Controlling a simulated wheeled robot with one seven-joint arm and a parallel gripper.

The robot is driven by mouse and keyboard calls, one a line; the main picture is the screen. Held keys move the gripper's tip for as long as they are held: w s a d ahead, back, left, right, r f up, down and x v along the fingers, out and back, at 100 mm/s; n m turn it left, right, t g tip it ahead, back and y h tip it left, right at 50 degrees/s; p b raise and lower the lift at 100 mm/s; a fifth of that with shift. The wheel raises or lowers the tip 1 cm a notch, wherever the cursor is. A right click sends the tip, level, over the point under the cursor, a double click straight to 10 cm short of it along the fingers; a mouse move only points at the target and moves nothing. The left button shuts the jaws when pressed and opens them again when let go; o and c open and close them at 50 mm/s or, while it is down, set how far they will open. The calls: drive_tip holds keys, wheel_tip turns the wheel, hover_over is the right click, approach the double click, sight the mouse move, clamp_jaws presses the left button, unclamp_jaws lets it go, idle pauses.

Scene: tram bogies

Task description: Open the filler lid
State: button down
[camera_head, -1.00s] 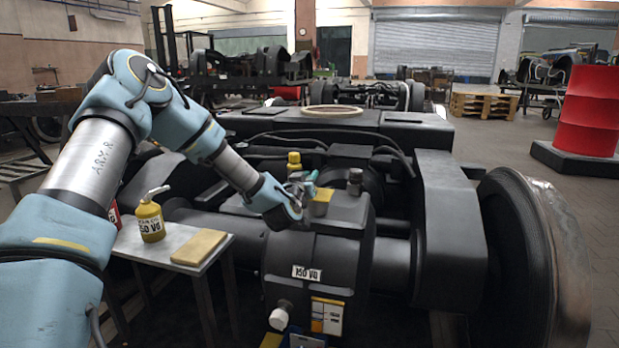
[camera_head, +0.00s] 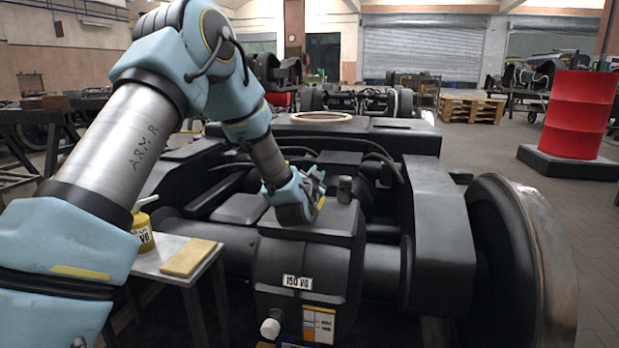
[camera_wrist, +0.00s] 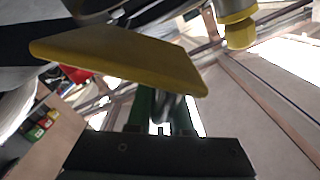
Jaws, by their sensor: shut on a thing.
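My gripper (camera_head: 316,183) is at the top of the dark gear housing (camera_head: 303,262), shut on the yellow filler lid (camera_head: 321,203). The lid shows only as a thin, steep yellow edge beside the fingers. In the wrist view the yellow lid (camera_wrist: 118,58) is a broad tilted plate across the upper part, with green fingers (camera_wrist: 163,112) behind and below it. The filler opening is hidden from the head camera by my gripper and forearm.
A dark round fitting (camera_head: 344,189) stands close right of my gripper. A side table (camera_head: 160,273) at the left carries a yellow oil can (camera_head: 142,240) and a tan board (camera_head: 188,258). A large wheel (camera_head: 525,262) stands at the right. A yellow cap (camera_wrist: 238,28) shows in the wrist view.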

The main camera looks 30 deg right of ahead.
drive_tip(key=shift+s+d+m, duration=0.55)
drive_tip(key=shift+m, duration=0.45)
drive_tip(key=shift+s+d+m, duration=0.5)
drive_tip(key=shift+d+m, duration=0.05)
drive_tip(key=shift+m, duration=0.45)
drive_tip(key=shift+f, duration=0.1)
drive_tip(key=c, duration=0.8)
unclamp_jaws()
drive_tip(key=shift+c, duration=0.2)
drive_tip(key=v, duration=1)
drive_tip(key=shift+s+a+p, duration=0.3)
drive_tip(key=shift+p, duration=0.15)
